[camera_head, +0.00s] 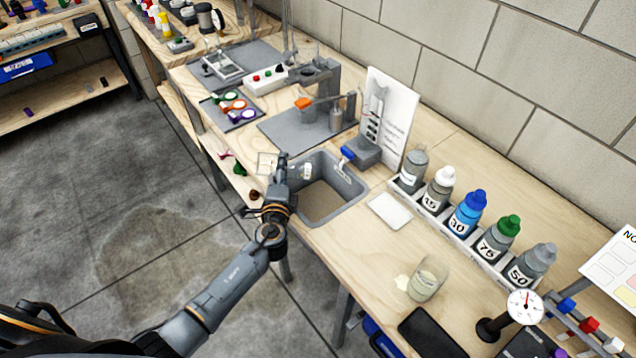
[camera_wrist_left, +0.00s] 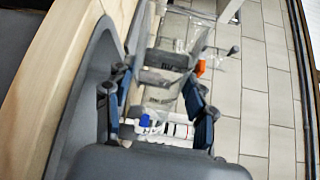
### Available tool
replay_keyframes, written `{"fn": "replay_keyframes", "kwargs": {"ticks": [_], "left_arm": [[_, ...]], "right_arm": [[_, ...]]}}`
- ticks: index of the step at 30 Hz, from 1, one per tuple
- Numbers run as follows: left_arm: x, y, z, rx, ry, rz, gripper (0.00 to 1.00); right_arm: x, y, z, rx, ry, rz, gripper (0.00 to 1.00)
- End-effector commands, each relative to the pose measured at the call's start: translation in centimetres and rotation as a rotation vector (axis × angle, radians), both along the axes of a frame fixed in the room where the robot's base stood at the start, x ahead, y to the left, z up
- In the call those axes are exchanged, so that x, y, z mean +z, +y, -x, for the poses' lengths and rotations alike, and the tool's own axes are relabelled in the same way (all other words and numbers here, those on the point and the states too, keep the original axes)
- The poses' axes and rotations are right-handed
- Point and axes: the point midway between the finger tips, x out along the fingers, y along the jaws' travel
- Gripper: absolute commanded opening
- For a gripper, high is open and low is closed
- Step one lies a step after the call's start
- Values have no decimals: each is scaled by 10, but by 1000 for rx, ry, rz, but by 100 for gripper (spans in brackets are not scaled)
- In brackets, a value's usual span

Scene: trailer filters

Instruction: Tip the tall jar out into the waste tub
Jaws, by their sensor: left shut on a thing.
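My left gripper (camera_head: 283,172) is at the left rim of the grey waste tub (camera_head: 352,212), shut on a clear jar (camera_head: 267,163). The jar looks laid over roughly level across the fingers, one end left of the gripper and the other toward the tub. In the left wrist view the clear jar (camera_wrist_left: 160,97) shows between the fingers of the left gripper (camera_wrist_left: 160,100). The tub wall (camera_wrist_left: 75,115) is close on the left there. Brownish contents or bottom show in the tub. I cannot tell whether anything is left in the jar. My right gripper is out of view.
A glass of cloudy liquid (camera_head: 428,280) stands at the right by a pale spill. A rack of several capped bottles (camera_head: 468,215) lines the wall side. A white pad (camera_head: 390,211) lies beside the tub. A grey stand with an orange-tipped arm (camera_head: 318,101) is behind it.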

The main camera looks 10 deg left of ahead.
Motion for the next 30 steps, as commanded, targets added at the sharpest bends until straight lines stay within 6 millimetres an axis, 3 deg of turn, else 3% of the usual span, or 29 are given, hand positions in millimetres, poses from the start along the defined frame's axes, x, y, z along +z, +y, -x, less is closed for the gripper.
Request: {"fn": "replay_keyframes", "kwargs": {"ticks": [30], "left_arm": [[9,-6,-1,0,24,-110,2]], "right_arm": [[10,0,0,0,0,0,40]]}}
